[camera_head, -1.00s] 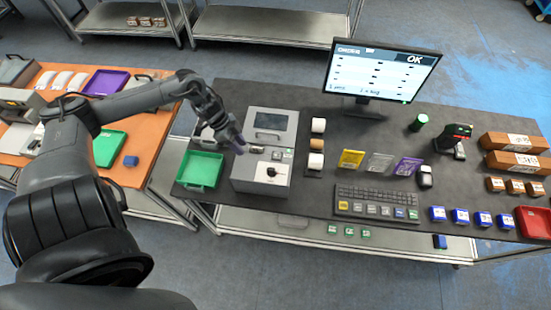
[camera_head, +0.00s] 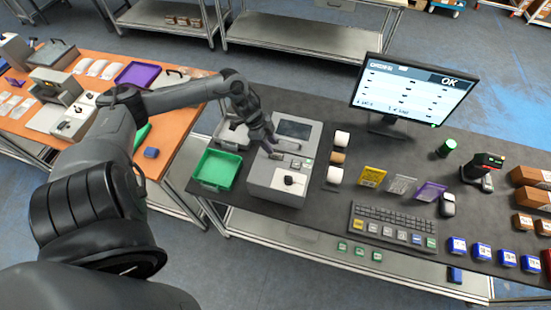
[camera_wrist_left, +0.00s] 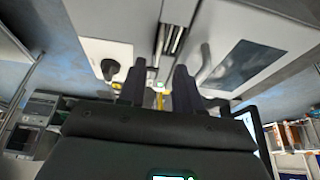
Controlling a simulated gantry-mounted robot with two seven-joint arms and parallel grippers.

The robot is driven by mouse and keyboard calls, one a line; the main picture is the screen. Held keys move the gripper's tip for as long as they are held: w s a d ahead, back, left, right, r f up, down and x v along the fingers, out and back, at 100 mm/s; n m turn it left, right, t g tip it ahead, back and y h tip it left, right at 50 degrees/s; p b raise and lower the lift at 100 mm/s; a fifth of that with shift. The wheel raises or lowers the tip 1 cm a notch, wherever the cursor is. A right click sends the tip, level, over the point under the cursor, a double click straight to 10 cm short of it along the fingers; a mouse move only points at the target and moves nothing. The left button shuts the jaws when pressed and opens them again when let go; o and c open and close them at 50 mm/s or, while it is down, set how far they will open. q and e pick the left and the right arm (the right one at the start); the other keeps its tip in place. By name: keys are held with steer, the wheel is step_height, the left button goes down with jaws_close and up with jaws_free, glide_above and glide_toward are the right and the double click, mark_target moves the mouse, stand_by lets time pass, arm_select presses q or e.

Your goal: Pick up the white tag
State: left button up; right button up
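My left gripper (camera_head: 268,148) is over the grey label machine (camera_head: 275,195), close to the slot area on its top. That view also shows the machine's slot (camera_wrist_left: 170,38), a white panel with a black knob (camera_wrist_left: 110,69), and a dark screen (camera_wrist_left: 240,64). A pale card (camera_head: 401,185) stands between a yellow card (camera_head: 372,177) and a purple card (camera_head: 430,191). My right gripper is not in view.
A green tray (camera_head: 217,170) sits left of the machine, and label rolls (camera_head: 335,174) stand to its right. A keyboard (camera_head: 394,226), monitor (camera_head: 415,90) and scanner (camera_head: 484,168) are farther right. An orange table (camera_head: 160,165) stands at left.

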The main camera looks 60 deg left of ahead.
mark_target(276, 159)
arm_select(q)
steer(key=shift+p+x, duration=0.3)
steer(key=shift+x, duration=2)
steer(key=shift+s, duration=0.1)
jaws_close()
